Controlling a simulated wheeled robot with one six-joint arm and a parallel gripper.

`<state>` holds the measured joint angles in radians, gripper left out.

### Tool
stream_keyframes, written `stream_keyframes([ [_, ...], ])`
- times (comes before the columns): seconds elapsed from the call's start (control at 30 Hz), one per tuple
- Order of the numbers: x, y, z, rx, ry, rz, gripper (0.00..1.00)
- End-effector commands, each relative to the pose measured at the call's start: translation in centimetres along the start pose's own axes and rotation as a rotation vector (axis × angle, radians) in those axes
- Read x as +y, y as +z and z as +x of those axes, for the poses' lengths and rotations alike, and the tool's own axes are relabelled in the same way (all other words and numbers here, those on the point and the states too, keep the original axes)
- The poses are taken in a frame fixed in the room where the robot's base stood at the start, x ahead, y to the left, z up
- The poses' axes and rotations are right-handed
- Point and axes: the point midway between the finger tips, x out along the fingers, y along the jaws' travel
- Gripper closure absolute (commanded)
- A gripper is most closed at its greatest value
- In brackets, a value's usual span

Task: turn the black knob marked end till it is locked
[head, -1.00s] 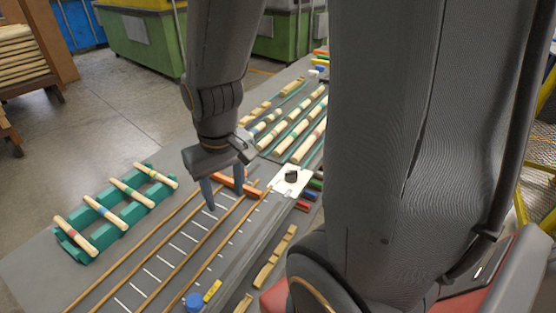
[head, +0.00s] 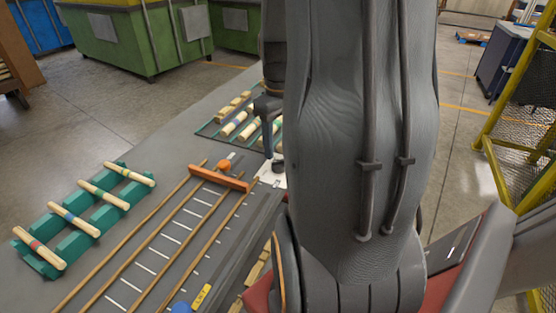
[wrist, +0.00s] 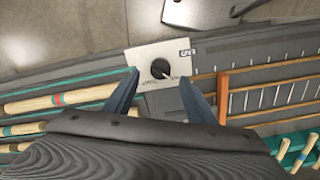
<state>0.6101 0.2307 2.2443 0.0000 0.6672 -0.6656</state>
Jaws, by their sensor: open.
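The black knob (wrist: 160,69) sits on a white plate (wrist: 145,54) in the wrist view, with a pale pointer line on it. A small label at the plate's right edge is too small to read with certainty. My gripper (wrist: 160,84) is open, its two fingers spread to the left and right of the knob, with nothing between them touching it that I can see. In the head view my gripper (head: 270,150) is partly hidden behind my arm. The knob (head: 278,165) and the plate (head: 266,177) show only in part there, just below the fingers.
An orange crossbar (head: 218,178) spans wooden rails left of the plate. A green rack (head: 60,225) with several striped wood pieces stands at the left.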

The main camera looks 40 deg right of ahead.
Motion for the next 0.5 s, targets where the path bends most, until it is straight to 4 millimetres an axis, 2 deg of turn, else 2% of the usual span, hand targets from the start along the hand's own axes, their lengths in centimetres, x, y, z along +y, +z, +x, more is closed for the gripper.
stream_keyframes([
  [0.2,-0.1,0.1,3.5,-0.003,-0.002,0.0,0.49],
  [0.5,-0.1,0.0,5.7,0.0,0.0,0.0,0.49],
])
